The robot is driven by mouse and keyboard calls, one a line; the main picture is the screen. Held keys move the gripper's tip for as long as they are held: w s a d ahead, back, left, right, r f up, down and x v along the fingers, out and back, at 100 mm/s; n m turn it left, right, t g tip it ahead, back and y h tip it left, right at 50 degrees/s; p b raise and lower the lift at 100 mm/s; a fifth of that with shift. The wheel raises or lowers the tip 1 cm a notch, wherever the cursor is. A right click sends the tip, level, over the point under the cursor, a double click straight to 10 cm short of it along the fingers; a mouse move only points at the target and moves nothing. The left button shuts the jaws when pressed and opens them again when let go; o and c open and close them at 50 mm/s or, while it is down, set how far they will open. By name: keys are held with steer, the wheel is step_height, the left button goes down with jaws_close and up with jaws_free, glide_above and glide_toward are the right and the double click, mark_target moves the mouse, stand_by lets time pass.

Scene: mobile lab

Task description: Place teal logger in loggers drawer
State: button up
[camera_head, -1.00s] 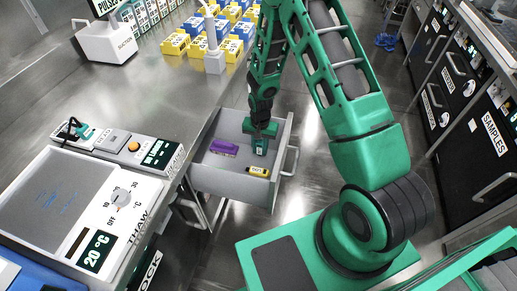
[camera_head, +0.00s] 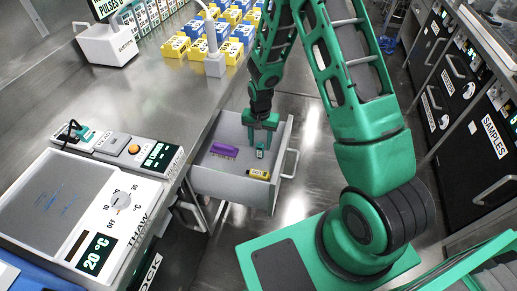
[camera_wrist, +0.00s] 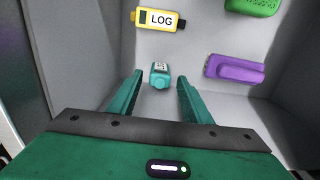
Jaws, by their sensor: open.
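The open drawer (camera_head: 205,183) hangs out from under the counter, below my arm. The teal logger (camera_wrist: 160,75) lies on the drawer floor; in the head view it shows small (camera_head: 260,152) just under my gripper. My gripper (camera_head: 262,140) is open above it. In the wrist view the two green fingers (camera_wrist: 158,88) stand apart on either side, with the logger between and slightly beyond their tips, not visibly touched.
The drawer's walls stand close around my gripper, with its handle (camera_head: 291,163) on the right. The thaw plate unit (camera_head: 70,210) and blue and yellow boxes (camera_head: 215,40) stand on the counter. Bare floor lies right of the drawer.

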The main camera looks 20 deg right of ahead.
steer(key=shift+r, duration=3.15)
